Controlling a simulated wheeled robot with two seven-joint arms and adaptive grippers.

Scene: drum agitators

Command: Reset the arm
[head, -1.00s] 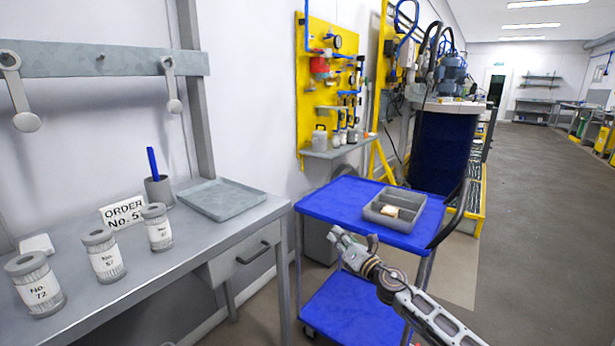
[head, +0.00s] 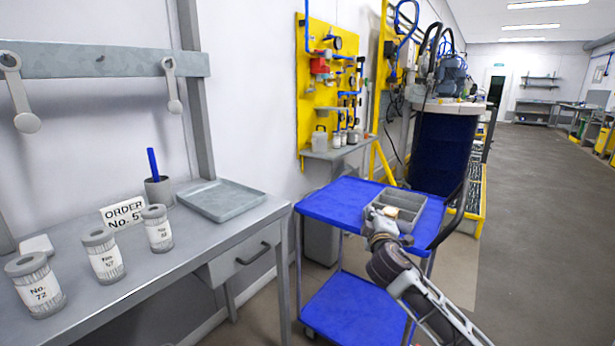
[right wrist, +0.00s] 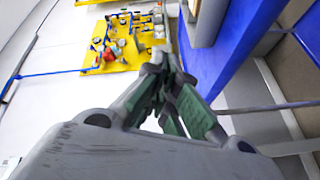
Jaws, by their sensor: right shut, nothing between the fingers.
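My right gripper (head: 380,236) is in front of the blue cart (head: 325,206), by the near side of the grey divided bin (head: 410,200) on its top. In the right wrist view its fingers (right wrist: 160,62) come together at the tips with nothing between them. I cannot tell from the head view whether it touches the bin. A small pale item (head: 390,212) sits in the bin. My left gripper is in neither view.
A grey workbench (head: 215,245) at left holds labelled jars (head: 104,258), an order sign (head: 123,214), a pen cup (head: 159,190) and an empty tray (head: 222,200). A blue drum (head: 440,150) stands behind the cart. The floor at right is clear.

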